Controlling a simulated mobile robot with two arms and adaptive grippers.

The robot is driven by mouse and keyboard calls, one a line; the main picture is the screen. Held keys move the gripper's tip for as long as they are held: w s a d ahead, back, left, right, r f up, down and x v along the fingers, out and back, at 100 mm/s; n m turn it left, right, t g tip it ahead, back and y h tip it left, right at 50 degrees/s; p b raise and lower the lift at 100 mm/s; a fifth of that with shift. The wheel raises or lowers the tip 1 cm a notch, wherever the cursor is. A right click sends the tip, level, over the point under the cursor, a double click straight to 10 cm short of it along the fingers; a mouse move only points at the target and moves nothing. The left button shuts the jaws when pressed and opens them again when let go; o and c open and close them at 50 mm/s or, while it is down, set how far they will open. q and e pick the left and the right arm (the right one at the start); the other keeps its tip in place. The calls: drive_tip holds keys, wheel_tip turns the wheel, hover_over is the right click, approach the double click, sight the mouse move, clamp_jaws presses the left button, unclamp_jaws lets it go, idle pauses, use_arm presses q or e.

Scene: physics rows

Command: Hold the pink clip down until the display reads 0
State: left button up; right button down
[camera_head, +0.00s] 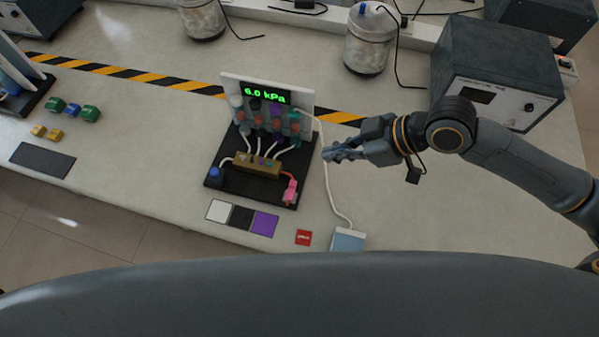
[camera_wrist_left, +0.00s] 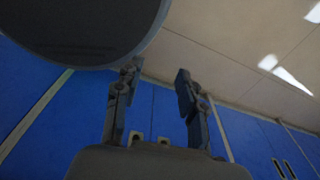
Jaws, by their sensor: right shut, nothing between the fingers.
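The pink clip (camera_head: 290,190) sits at the right front of a black base board (camera_head: 235,187), beside a brass manifold block (camera_head: 258,163) with several white tubes. The green display (camera_head: 265,94) stands at the back of the board and appears to read 6.0 kPa. My right gripper (camera_head: 330,154) is shut and empty, above the table to the right of the board, apart from the clip. My left gripper shows only in the left wrist view (camera_wrist_left: 155,85). Its fingers are apart with nothing between them, facing blue cabinet fronts and floor.
White, black and purple squares (camera_head: 242,218), a red tag (camera_head: 303,237) and a pale blue pad (camera_head: 348,239) lie in front. A white cable runs beside the board.

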use_arm(q)
wheel_tip(320, 180, down, 5)
drive_tip(key=b, duration=0.4)
use_arm(e)
wheel_tip(320, 180, down, 5)
drive_tip(key=p, duration=0.2)
hover_over(291, 190)
drive_tip(key=w+d, duration=0.1)
drive_tip(key=d, duration=0.1)
wheel_tip(291, 190, down, 7)
wheel_tip(291, 190, down, 3)
drive_tip(key=shift+d+f, duration=0.1)
drive_tip(key=shift+d, duration=0.05)
drive_tip(key=shift+f, duration=0.5)
use_arm(q)
wheel_tip(291, 190, up, 2)
drive_tip(key=shift+s+r, duration=0.1)
drive_tip(key=shift+r, duration=0.1)
